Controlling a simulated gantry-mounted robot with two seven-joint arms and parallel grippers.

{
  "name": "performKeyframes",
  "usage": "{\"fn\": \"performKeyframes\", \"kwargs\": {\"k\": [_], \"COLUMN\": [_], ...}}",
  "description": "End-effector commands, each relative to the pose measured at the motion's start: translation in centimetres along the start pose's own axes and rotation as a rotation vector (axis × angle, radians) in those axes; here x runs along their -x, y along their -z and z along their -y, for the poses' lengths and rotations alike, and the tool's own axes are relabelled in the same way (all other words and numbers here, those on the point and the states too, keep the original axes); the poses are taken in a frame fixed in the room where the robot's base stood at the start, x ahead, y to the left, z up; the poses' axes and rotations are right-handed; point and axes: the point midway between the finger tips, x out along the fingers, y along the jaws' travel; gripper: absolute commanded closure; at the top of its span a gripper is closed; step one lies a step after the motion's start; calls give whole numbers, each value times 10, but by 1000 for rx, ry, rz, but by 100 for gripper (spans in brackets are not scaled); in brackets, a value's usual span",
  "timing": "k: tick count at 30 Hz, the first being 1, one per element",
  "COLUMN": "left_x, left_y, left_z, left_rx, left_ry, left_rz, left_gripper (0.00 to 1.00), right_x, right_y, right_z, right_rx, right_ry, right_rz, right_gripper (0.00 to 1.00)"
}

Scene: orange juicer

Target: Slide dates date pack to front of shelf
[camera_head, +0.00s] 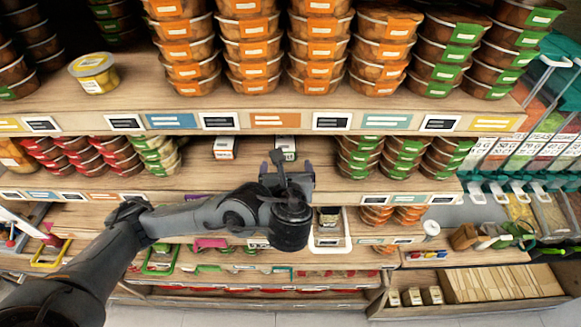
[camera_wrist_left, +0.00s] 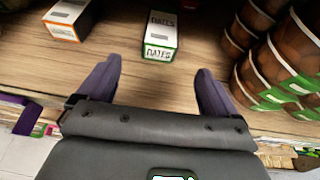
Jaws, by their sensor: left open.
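The dates pack (camera_wrist_left: 161,35) is a white box with a green-edged front end reading "DATES". It lies on the middle shelf (camera_wrist_left: 138,72), and its near end is set back from the shelf's front edge. In the head view the pack (camera_head: 285,142) shows just beyond my left gripper (camera_head: 287,168), which partly hides it. In the left wrist view my left gripper (camera_wrist_left: 155,75) is open and empty. Its two dark fingers are spread wide over the shelf, with the pack ahead of the gap between them, apart from both. My right gripper is not in view.
An orange-edged white box (camera_wrist_left: 70,18) lies left of the pack. Stacked brown tubs with green labels (camera_wrist_left: 275,60) stand close on the right. An upper shelf (camera_head: 275,105) with stacked orange-labelled tubs overhangs. Bare shelf lies around the pack.

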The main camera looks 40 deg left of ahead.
Motion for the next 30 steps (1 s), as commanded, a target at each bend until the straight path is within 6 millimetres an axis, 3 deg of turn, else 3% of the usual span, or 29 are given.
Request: {"fn": "performKeyframes", "kwargs": {"k": [14, 30], "left_x": [-8, -84], "left_y": [0, -1], "left_z": [0, -1], "left_rx": [1, 1], "left_ry": [-1, -3], "left_rz": [-1, 1], "left_gripper": [7, 7], "right_x": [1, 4], "right_y": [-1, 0], "right_z": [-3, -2], "right_rx": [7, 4], "right_ry": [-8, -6], "right_rz": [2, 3], "right_gripper": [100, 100]}}
